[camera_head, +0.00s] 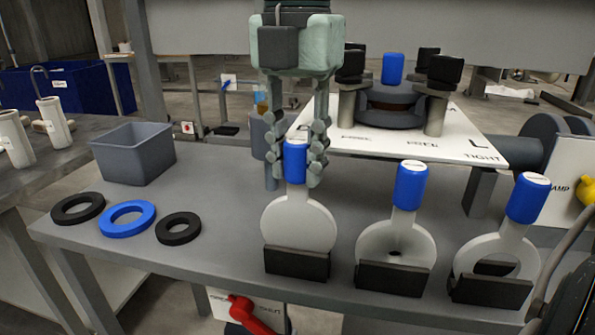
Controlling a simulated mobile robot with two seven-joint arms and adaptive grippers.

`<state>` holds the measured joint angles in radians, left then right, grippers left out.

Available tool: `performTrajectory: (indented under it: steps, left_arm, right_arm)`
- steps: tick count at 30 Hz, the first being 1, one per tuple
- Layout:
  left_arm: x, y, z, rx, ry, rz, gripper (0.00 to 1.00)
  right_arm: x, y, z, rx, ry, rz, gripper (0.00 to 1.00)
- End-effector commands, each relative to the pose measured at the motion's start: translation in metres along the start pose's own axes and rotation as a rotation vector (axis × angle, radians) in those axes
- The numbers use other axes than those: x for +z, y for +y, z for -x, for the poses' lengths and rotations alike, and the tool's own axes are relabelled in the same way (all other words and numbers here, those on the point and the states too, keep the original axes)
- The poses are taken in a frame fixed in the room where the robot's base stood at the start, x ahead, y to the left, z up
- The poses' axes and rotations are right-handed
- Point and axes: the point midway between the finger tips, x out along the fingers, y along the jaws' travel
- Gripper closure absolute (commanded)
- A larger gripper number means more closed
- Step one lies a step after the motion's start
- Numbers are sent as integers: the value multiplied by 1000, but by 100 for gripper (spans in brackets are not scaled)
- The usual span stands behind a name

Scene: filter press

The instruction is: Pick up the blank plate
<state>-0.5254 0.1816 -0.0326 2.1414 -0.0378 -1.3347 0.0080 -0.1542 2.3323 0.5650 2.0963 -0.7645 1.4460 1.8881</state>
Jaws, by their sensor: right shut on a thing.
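The blank plate (298,226) is a pale solid disc with a blue handle. It stands upright in a black holder (297,263) at the front of the grey table (215,232), its lower edge hidden behind the holder. My right gripper (294,160) comes down from above, with its fingers on both sides of the blue handle, shut on it. My left gripper does not show.
A plate with a small hole (396,240) and a plate with a large hole (497,250) stand in holders to the right. Black and blue rings (127,219) and a grey bin (133,154) are at left. A white board (460,140) with a clamp device stands behind.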

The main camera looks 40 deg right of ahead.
Motion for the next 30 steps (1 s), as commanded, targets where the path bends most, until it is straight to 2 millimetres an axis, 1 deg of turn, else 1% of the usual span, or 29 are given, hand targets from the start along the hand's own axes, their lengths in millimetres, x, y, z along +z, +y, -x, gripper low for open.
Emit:
performTrajectory:
  steps: [1, 5, 8, 11, 13, 18, 20, 21, 25, 27, 30]
  left_arm:
    - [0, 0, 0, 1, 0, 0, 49]
    - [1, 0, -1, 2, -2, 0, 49]
    - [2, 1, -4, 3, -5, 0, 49]
    - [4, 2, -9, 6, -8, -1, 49]
    - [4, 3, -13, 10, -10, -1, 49]
    - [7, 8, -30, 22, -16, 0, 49]
    - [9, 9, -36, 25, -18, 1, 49]
    - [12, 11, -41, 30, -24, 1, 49]
    - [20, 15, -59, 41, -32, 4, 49]
    - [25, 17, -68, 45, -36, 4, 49]
    - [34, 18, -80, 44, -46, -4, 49]
  right_arm:
    - [0, 0, 9, 4, -4, 0, 100]
    - [0, 1, 34, 5, -4, -1, 100]
    - [0, 1, 58, 5, -4, -2, 100]
    - [0, 1, 88, 5, -5, -1, 100]
    - [0, 1, 112, 5, -5, -2, 100]
    - [0, 1, 171, 5, -3, 0, 100]
    - [-1, 1, 189, 4, -2, 0, 100]
    - [0, 1, 201, 3, 1, 3, 100]
    - [0, 1, 232, 1, 3, 4, 100]
    - [0, 0, 244, 0, 3, 4, 100]
    - [0, 0, 254, 0, 2, 4, 100]
